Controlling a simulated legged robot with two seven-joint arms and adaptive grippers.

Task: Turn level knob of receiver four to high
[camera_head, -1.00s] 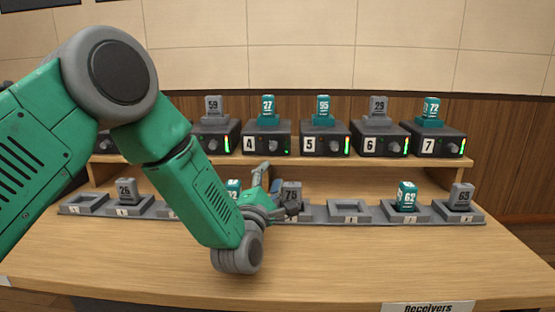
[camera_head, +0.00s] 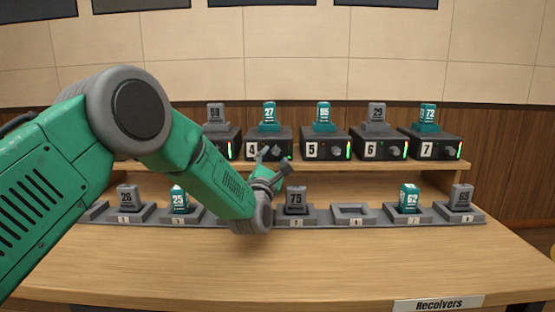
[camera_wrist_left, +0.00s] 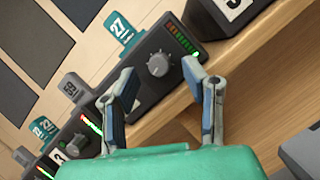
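Receiver four (camera_head: 255,137) is a dark box on the raised shelf, with a teal tag marked 27 (camera_head: 269,112) on top. In the left wrist view its grey round level knob (camera_wrist_left: 158,65) shows beside a light bar (camera_wrist_left: 184,40) whose end glows green. The bar's red and orange segments look dim. My left gripper (camera_head: 268,162) is just in front of and below receiver four in the head view. In the left wrist view its two fingers are spread, with the knob showing between and beyond the tips. The fingers hold nothing. My right gripper is out of view.
Receivers five (camera_head: 323,140), six (camera_head: 378,143) and seven (camera_head: 434,144) stand to the right on the shelf. Below, a row of grey holders (camera_head: 352,214) carries several numbered tags, including 75 (camera_head: 296,199). The front of the wooden table (camera_head: 330,262) is clear.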

